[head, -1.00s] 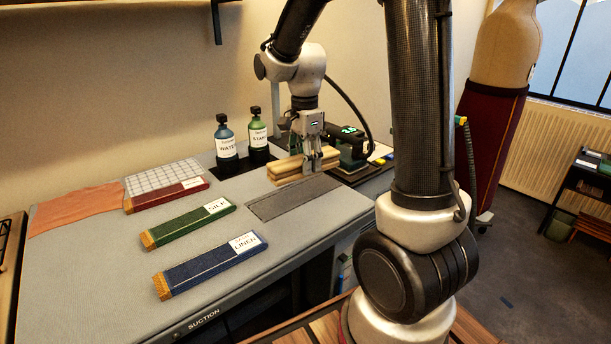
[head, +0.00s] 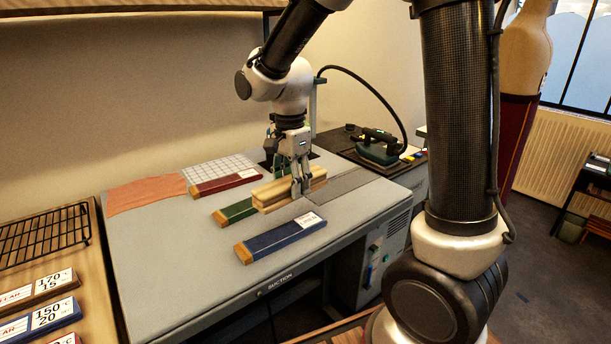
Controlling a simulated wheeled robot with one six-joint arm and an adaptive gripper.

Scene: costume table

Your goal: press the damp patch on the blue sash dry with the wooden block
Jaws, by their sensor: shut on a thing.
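The blue sash (head: 275,240) lies folded flat on the grey pressing table, with a white label at its right end and a brown left end. I cannot make out a damp patch on it. My gripper (head: 300,190) points down, shut on the wooden block (head: 272,196), a pale, long piece lying level. The block is over the right part of the green sash (head: 237,210), behind the blue sash, and hides much of the green one. I cannot tell how far it is above the cloth.
A red folded sash (head: 225,184) lies behind, near a white grid (head: 207,170) and an orange cloth (head: 147,194). A dark grey strip (head: 350,181) lies right of the block. An iron (head: 379,148) stands at the back right. The table's front left is clear.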

